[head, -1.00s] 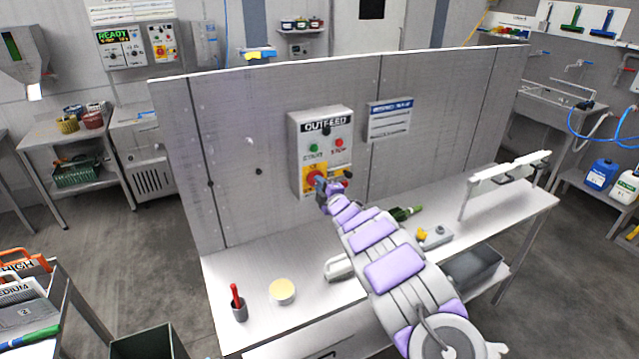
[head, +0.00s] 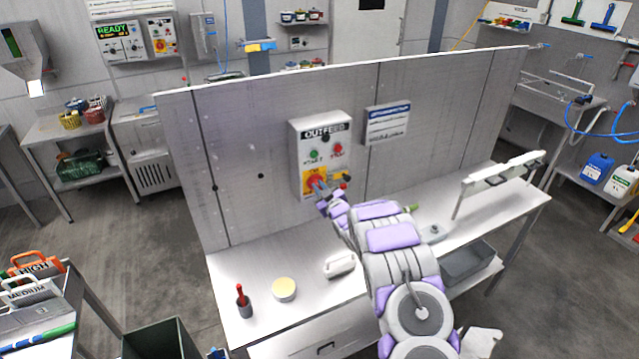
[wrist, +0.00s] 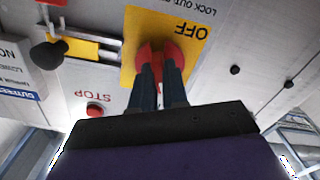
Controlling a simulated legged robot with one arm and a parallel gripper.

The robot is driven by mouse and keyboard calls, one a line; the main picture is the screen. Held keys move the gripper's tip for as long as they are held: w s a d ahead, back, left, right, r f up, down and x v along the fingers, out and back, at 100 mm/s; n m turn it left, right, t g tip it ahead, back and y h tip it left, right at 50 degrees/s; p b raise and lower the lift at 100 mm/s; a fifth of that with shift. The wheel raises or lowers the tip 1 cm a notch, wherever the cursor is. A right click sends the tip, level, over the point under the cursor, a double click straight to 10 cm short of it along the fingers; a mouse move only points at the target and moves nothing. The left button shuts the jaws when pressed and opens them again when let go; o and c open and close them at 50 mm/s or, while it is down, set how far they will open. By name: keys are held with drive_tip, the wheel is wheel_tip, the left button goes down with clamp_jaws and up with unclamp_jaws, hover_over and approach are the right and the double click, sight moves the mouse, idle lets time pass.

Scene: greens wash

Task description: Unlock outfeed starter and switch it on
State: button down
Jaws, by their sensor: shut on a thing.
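The OUTFEED starter box (head: 322,140) is on the upright panel, with a green START button (head: 314,154) and a red STOP button (head: 338,149). Below them is a red rotary handle (wrist: 146,54) on a yellow plate (wrist: 190,28) marked OFF in the wrist view. My gripper (wrist: 159,68) is shut on this red handle; it also shows at the box in the head view (head: 322,192). Beside the plate is a metal slide bolt with a black knob (wrist: 48,55) and a yellow part (wrist: 85,46). The fingers hide part of the handle.
A steel bench (head: 225,275) runs below the panel, holding a cup with a red tool (head: 243,302), a round cream-coloured pad (head: 284,289) and a white-handled item (head: 340,265). A sign (head: 388,124) is right of the box. My arm covers the bench middle.

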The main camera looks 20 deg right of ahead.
drive_tip(key=m+p, duration=0.1)
drive_tip(key=m, duration=0.1)
drive_tip(key=m+p, duration=0.2)
drive_tip(key=shift+s+f+m, duration=0.1)
drive_tip(key=shift+f+m, duration=0.2)
drive_tip(key=shift+f, duration=0.05)
idle(0.4)
drive_tip(key=c, duration=1.2)
unclamp_jaws()
drive_tip(key=shift+d, duration=0.1)
drive_tip(key=shift+o, duration=0.3)
drive_tip(key=shift+r, duration=0.15)
drive_tip(key=s+b, duration=0.1)
drive_tip(key=s, duration=1.6)
drive_tip(key=shift+d, duration=0.4)
